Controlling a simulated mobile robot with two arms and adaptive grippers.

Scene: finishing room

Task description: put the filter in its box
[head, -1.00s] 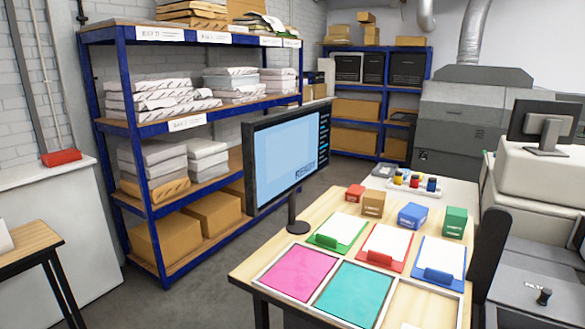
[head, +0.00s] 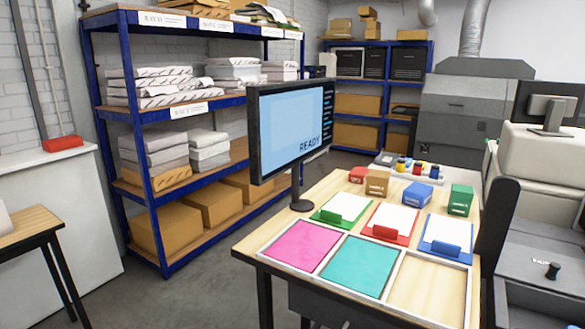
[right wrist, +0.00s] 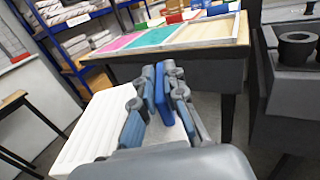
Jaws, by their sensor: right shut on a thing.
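The filter (right wrist: 88,140) is a white ribbed block below my right gripper in the right wrist view. A blue upright piece, apparently its handle, stands between the fingers. My right gripper (right wrist: 164,85) is shut on this blue piece, in front of the worktable's edge. The gripper hides part of the filter. Neither gripper nor the filter can be made out in the head view. I cannot tell which box belongs to the filter.
The worktable (head: 330,190) holds a monitor (head: 290,130), clipboards and a three-part tray (head: 390,273) with a bare right section. Blue shelving (head: 153,190) with paper and cartons stands left. A grey machine (head: 535,235) is close on the right. Open floor (head: 190,295) lies left of the worktable.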

